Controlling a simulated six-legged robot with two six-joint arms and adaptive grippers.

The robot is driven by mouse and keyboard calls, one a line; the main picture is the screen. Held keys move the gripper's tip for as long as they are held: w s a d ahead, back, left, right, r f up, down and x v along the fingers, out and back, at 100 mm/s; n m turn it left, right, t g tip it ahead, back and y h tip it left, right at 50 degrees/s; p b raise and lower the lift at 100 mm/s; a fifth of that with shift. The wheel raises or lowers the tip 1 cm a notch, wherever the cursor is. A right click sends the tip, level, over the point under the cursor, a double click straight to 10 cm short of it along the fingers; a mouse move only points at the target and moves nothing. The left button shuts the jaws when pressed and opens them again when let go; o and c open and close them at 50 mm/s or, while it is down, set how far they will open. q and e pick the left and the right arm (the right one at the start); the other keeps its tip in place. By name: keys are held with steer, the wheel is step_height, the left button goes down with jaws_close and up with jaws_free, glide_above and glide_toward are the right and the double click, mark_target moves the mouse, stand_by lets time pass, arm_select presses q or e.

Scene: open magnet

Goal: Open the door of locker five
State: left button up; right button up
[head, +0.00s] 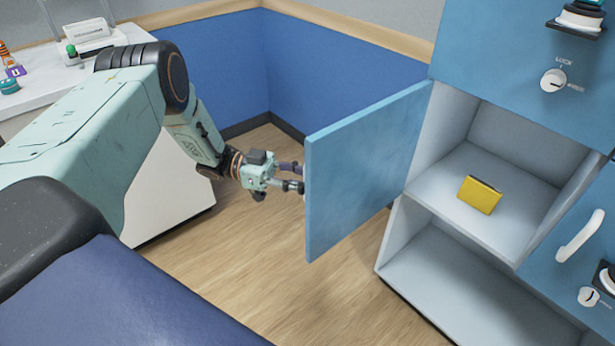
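A blue locker door (362,165) stands swung wide open at the left side of an upper locker compartment (510,170). No number shows on it, so I cannot tell whether it is locker five. My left gripper (293,177) is at the door's free edge, on its far left side. Its fingertips meet or pass behind the edge, and the door hides whether they touch it or hold a handle. A yellow box-like object (479,195) sits on the shelf inside the compartment. My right gripper is not in view.
A shut blue door with a lock knob (553,80) is above. Another blue door with a white handle (580,236) is at the right. An open lower compartment (450,285) is below. A white counter (165,190) stands at the left. Wooden floor (240,240) is clear between.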

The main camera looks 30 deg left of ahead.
arm_select(q)
steer(key=shift+o, duration=0.3)
steer(key=shift+w+d, duration=0.1)
steer(key=shift+w, duration=0.2)
steer(key=v, duration=1.2)
